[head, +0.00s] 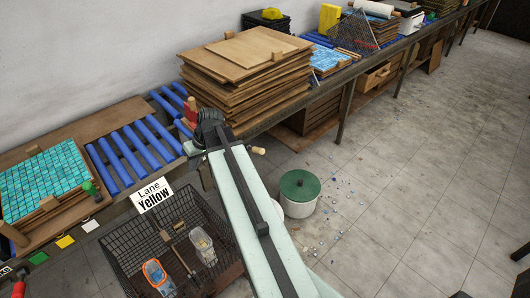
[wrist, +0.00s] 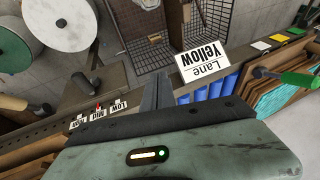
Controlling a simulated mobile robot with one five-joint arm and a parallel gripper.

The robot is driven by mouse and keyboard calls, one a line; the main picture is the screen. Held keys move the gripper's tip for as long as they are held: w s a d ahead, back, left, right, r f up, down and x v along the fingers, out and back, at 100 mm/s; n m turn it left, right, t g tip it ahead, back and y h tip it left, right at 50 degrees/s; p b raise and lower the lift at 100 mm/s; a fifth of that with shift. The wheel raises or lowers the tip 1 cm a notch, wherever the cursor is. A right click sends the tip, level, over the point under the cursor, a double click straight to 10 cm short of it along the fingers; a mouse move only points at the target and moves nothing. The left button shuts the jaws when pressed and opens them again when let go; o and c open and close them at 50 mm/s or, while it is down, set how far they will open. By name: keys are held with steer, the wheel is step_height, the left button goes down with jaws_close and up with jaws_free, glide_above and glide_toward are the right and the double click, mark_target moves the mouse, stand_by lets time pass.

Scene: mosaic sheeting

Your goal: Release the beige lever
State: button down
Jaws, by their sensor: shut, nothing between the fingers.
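The beige lever (head: 258,151) shows in the head view as a short rounded handle sticking out from the bench edge, just right of my gripper (head: 205,178). In the wrist view, the beige lever (wrist: 14,102) is at the far left edge, with its dark shaft running right to the bench rail. My gripper (wrist: 160,78) is shut and empty in the wrist view, its fingers together near the middle. It is apart from the lever. My pale arm hides part of the bench front in the head view.
A plate marked LOW, MID, HIGH (wrist: 98,115) is on the rail. The "Lane Yellow" sign (head: 152,195) stands by a wire basket (head: 125,232). A green-handled lever (head: 90,188) is left. A white bin with green lid (head: 299,190) stands on open floor, right of my arm.

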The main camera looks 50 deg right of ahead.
steer(key=s+d+m+t+h+b, duration=0.1)
steer(key=s+d+t+b, duration=0.1)
steer(key=d, duration=1)
steer(key=s+d+f+t+b, duration=0.1)
steer(key=s+d+t+b, duration=0.1)
steer(key=d, duration=1)
steer(key=s+d+f+m+t+h+b, duration=0.1)
steer(key=s+d+t+b, duration=0.1)
steer(key=d, duration=1)
steer(key=shift+s+m+t+h+b, duration=0.3)
steer(key=shift+s+b, duration=0.1)
steer(key=shift+s, duration=0.5)
steer(key=b, duration=0.8)
glide_above(254, 149)
steer(key=s+d, duration=0.1)
steer(key=d, duration=0.2)
step_height(254, 149, down, 7)
steer(key=s+f+b, duration=0.1)
steer(key=s+a+f+b, duration=0.1)
steer(key=f, duration=0.1)
steer(key=shift+s, duration=0.15)
steer(key=shift+r, duration=0.2)
